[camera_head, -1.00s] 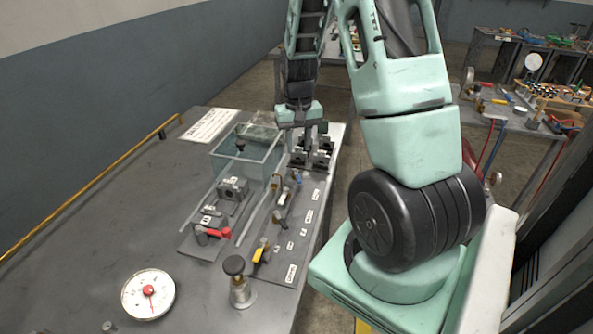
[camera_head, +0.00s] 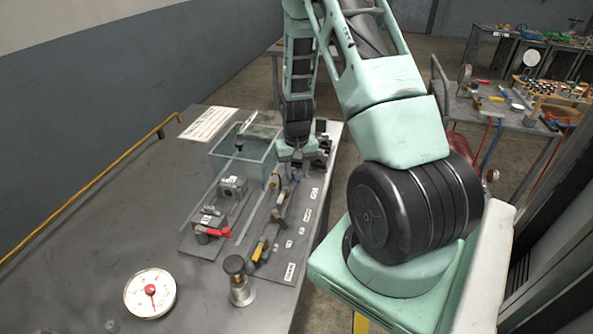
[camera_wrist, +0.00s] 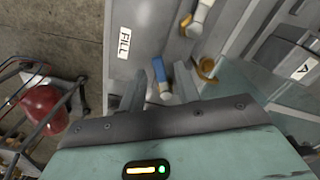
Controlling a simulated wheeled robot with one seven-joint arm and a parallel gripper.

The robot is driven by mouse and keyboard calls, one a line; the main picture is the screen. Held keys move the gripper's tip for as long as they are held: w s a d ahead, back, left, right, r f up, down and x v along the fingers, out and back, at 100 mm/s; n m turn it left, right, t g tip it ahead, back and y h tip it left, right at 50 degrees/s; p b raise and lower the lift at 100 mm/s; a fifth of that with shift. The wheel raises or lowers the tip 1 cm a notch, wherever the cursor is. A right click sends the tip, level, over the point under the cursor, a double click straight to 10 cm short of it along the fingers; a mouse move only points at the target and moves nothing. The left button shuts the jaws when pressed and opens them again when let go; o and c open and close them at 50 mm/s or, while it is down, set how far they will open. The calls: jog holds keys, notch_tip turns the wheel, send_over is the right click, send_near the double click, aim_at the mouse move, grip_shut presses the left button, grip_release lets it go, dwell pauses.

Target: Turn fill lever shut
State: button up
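The blue-handled fill lever (camera_wrist: 159,70) shows in the wrist view beside a white FILL label (camera_wrist: 125,43). My gripper (camera_wrist: 155,82) has its two fingers apart, one on each side of the lever, with gaps visible. Whether the fingers reach down to the lever's height is hard to tell. In the head view my gripper (camera_head: 292,160) points down over the far part of the grey valve panel (camera_head: 284,268), and the arm partly hides that area.
A clear tank (camera_head: 232,160) stands just left of my gripper. The left of the table is clear.

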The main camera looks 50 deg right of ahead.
grip_shut()
jog(key=shift+a+m, duration=0.1)
jog(key=shift+m, duration=0.2)
jog(key=shift+w+a+m, duration=0.15)
jog(key=shift+w+m, duration=0.05)
jog(key=shift+m, duration=0.4)
jog(key=shift+w+a+m, duration=0.1)
jog(key=shift+w+m, duration=0.1)
jog(key=shift+m, duration=0.4)
jog(key=shift+w+a+m, duration=0.15)
jog(key=shift+w+m, duration=0.1)
jog(key=shift+m, duration=0.55)
jog(key=shift+w+a+m, duration=0.1)
jog(key=shift+w+m, duration=0.1)
jog(key=shift+m, duration=0.6)
jog(key=shift+o, duration=0.8)
grip_release()
